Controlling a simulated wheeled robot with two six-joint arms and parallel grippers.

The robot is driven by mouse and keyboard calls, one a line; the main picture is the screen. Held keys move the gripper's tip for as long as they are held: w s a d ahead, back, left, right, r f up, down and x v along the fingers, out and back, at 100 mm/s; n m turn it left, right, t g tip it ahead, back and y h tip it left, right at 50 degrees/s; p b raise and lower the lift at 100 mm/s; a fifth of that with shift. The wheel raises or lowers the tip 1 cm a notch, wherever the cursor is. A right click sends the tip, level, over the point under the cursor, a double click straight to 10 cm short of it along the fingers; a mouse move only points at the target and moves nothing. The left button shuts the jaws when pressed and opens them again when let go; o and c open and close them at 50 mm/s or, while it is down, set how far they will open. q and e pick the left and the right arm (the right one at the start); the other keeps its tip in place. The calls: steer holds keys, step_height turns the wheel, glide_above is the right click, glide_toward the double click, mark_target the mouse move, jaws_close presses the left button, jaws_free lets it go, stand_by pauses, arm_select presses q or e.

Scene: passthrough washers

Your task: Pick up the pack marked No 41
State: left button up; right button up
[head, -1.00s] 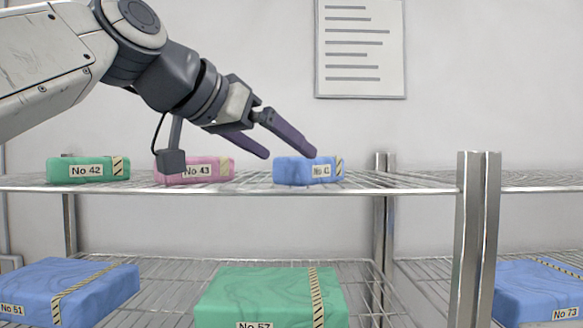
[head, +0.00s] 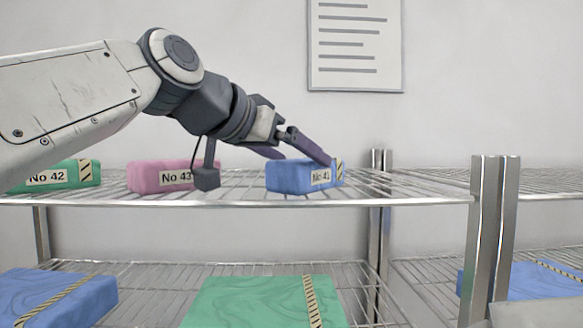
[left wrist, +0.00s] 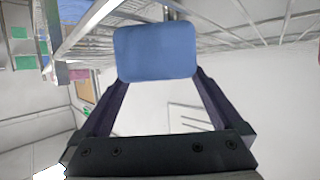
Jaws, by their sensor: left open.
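The blue pack marked No 41 (head: 292,177) sits on the upper wire shelf in the head view, its label and striped band facing me. My left gripper (head: 306,160) reaches in from the upper left, tilted down, with its fingers at the pack's top and back. In the left wrist view the blue pack (left wrist: 156,52) fills the space at the fingertips of the open left gripper (left wrist: 160,82). I cannot tell whether the fingers touch it. My right gripper is not in view.
A pink pack No 43 (head: 150,177) and a green pack No 42 (head: 70,176) stand to the left on the upper wire shelf (head: 420,200). A metal post (head: 485,240) rises at the right. Larger blue and green packs lie on the lower shelf.

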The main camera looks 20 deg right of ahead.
arm_select(q)
steer(key=p+x, duration=0.1)
steer(key=x, duration=0.1)
steer(key=shift+w+d, duration=0.15)
steer(key=shift+d, duration=0.25)
steer(key=shift+w+d+f, duration=0.3)
steer(key=shift+f, duration=0.1)
steer(key=shift+r, duration=0.1)
steer(key=c, duration=1.3)
steer(key=shift+c, duration=0.2)
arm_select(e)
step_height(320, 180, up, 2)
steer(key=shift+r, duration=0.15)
arm_select(q)
steer(key=shift+r+p, duration=0.15)
steer(key=shift+p, duration=0.25)
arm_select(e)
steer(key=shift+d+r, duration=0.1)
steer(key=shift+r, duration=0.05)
